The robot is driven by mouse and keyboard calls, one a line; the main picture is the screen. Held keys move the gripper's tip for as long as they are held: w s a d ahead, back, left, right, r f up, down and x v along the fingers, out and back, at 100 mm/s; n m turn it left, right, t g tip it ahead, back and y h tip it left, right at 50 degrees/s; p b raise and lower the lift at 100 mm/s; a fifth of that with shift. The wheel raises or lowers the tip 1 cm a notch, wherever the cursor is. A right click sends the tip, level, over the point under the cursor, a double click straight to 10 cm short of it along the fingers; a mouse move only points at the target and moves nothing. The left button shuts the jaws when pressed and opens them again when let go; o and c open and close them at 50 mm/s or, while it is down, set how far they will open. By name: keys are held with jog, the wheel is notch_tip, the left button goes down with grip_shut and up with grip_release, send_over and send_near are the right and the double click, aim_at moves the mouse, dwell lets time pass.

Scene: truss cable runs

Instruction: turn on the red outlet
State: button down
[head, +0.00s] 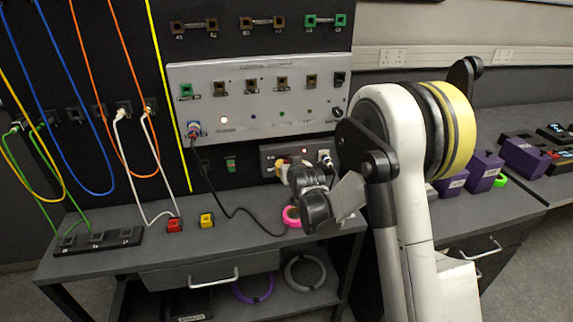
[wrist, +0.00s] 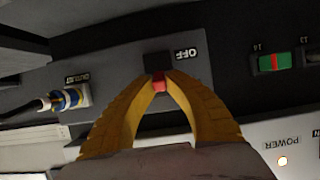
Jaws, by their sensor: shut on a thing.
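A grey outlet box (head: 270,153) is on the back panel just above the bench. It shows a small lit red spot and a plug with a cable. In the wrist view the box (wrist: 115,65) appears upside down, with an OFF label beside a black switch block. My gripper (wrist: 158,80) has its yellow fingertips closed on a small red switch lever (wrist: 159,84) at that block. The lever is mostly hidden between the fingertips. In the head view my gripper (head: 283,168) reaches the box from the right, and my wrist covers part of it.
A blue-white plug (wrist: 68,99) sits in the box's socket. A grey power panel (head: 255,95) with several sockets is above. Purple blocks (head: 485,168) stand at right.

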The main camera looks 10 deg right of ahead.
jog(key=shift+w+r+g+p, duration=0.1)
jog(key=shift+r+g+p, duration=0.45)
jog(key=shift+p, duration=0.45)
jog(key=shift+w+f+g+p, duration=0.1)
jog(key=shift+f+g+p, duration=0.15)
jog(key=shift+g, duration=0.2)
jog(key=c, duration=1.4)
grip_release()
jog(key=v, duration=1.2)
